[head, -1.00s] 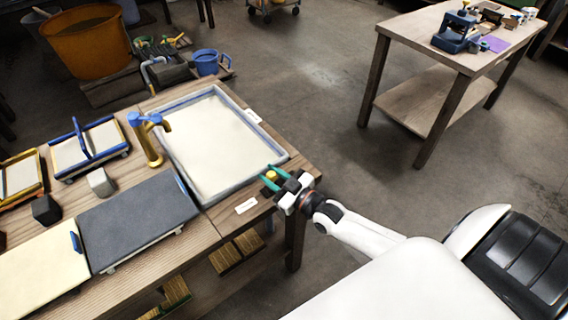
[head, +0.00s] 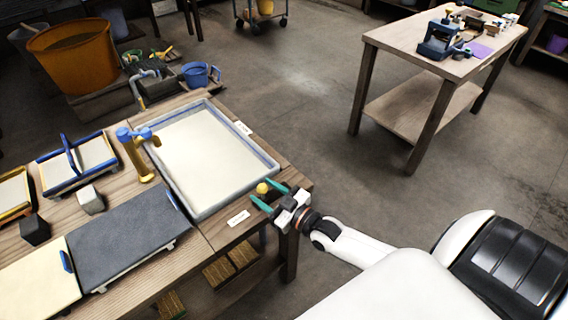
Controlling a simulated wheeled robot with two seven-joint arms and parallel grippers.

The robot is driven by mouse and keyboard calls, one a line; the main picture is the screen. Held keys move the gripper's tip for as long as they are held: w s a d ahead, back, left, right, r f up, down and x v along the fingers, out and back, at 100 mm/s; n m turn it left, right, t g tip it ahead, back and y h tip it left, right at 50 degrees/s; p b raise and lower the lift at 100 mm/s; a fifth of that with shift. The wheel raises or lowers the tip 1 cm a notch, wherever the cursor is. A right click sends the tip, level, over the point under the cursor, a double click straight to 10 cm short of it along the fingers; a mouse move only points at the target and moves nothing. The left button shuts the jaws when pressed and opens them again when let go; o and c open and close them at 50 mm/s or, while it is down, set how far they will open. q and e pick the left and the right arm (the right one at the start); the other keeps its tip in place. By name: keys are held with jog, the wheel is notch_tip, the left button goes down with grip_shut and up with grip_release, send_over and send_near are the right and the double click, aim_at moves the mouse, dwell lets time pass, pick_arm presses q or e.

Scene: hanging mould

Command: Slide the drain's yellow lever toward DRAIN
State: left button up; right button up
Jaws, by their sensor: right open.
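The drain's yellow lever knob (head: 262,188) stands at the near right corner of the table, beside the grey-rimmed basin (head: 270,163) of pale liquid. My right gripper (head: 265,195) is open, its two teal fingers spread on either side of the knob. Whether a finger touches it I cannot tell. A small white label (head: 238,218) lies left of the knob, and another white label (head: 243,128) is by the basin's far right side. Their lettering is too small to read. My left gripper is not in view.
A blue-and-brass tap (head: 137,150) stands at the basin's left. A dark grey board (head: 125,237), framed moulds (head: 75,165) and small blocks (head: 90,199) fill the table's left. A second table (head: 420,45) stands at the back right, with open floor between.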

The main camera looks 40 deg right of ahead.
jog(key=v, duration=1)
jog(key=shift+b, duration=0.35)
jog(key=shift+a, duration=0.1)
jog(key=s+d+f+m+g+h, duration=0.1)
jog(key=s+f+g+h, duration=0.2)
jog(key=f, duration=0.7)
jog(key=s+d+f+m+g, duration=0.1)
jog(key=s+f+g, duration=0.3)
jog(key=f, duration=0.6)
jog(key=s+f+m+g+h, duration=0.15)
jog(key=s+f, duration=0.35)
jog(key=f, duration=0.5)
jog(key=s+a+f+g, duration=0.3)
jog(key=s+f, duration=0.3)
jog(key=s, duration=0.4)
jog(key=s+a+f+g, duration=0.4)
jog(key=s+f, duration=0.3)
jog(key=s, duration=0.3)
jog(key=shift+a+g, duration=0.2)
jog(key=shift+g, duration=0.25)
